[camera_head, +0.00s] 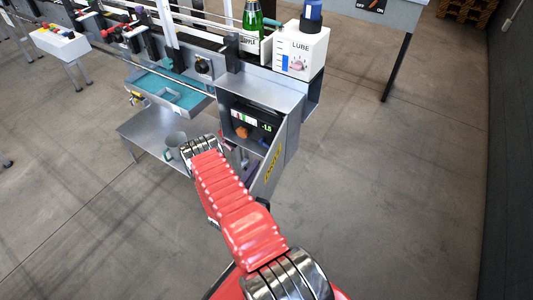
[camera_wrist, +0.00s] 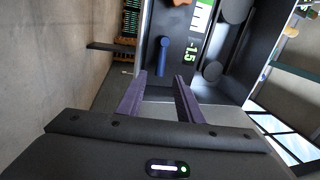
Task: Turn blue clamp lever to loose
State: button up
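The blue clamp lever (camera_wrist: 161,58) shows in the wrist view as a short blue bar on a dark panel, just ahead of my fingertips. My gripper (camera_wrist: 160,80) has two dark purple fingers spread apart, with nothing between them. The lever's lower end lies close to the gap between the tips; I cannot tell whether either finger touches it.
An orange knob (camera_head: 242,132) and a lit display (camera_head: 265,126) sit inside the open cabinet (camera_head: 291,137). The display also shows in the wrist view (camera_wrist: 190,52). A lube container (camera_head: 300,50) and a green bottle (camera_head: 252,18) stand above. Open floor lies to the right.

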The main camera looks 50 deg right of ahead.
aim_at(268, 146)
jog(key=x, duration=0.9)
jog(key=shift+d, duration=0.15)
grip_shut()
dwell(0.5)
